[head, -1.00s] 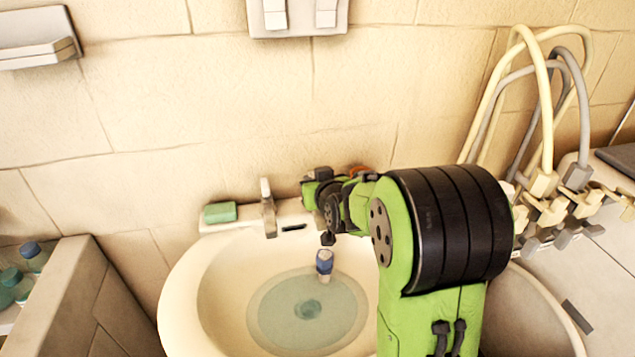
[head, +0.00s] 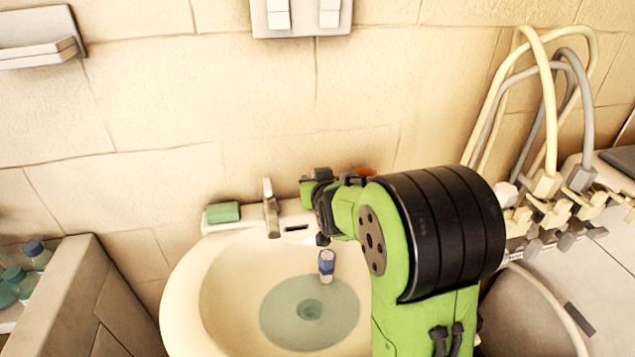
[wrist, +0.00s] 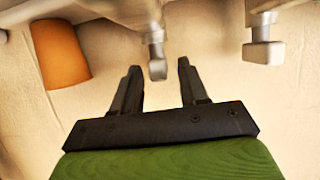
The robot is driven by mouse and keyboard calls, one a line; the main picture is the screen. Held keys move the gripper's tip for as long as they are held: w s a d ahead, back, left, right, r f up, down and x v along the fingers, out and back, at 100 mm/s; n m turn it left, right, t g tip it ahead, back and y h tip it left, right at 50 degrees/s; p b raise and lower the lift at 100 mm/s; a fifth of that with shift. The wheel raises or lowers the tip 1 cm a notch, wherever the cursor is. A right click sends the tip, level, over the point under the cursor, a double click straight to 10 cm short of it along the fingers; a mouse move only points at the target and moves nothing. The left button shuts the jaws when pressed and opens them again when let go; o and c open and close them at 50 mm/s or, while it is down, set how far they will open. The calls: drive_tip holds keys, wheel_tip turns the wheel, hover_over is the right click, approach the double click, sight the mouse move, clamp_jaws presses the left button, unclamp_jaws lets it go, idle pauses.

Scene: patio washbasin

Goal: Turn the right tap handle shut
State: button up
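In the wrist view, a pale tap handle (wrist: 156,66) with a blocky end sits just beyond and between my gripper's fingertips (wrist: 159,68). This appears to be the right tap handle, as it is the one nearer the orange cup. My gripper is open, and I see no clear contact with the handle. A second pale handle (wrist: 264,50) stands apart at the right of the wrist view. In the head view, a handle (head: 270,208) shows at the basin's back edge. My arm hides the right handle there.
An orange cup (wrist: 60,52) stands beside the taps. The basin (head: 180,297) holds some water (head: 280,325) below a small blue-and-white piece (head: 326,264). Green soap (head: 223,212) lies on the back ledge. The wall is close behind, and looped hoses (head: 548,120) stand at right.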

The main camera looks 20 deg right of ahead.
drive_tip(key=shift+s, duration=0.15)
drive_tip(key=p+v, duration=0.2)
drive_tip(key=v, duration=1.3)
drive_tip(key=shift+s+r, duration=0.2)
drive_tip(key=shift+r, duration=0.05)
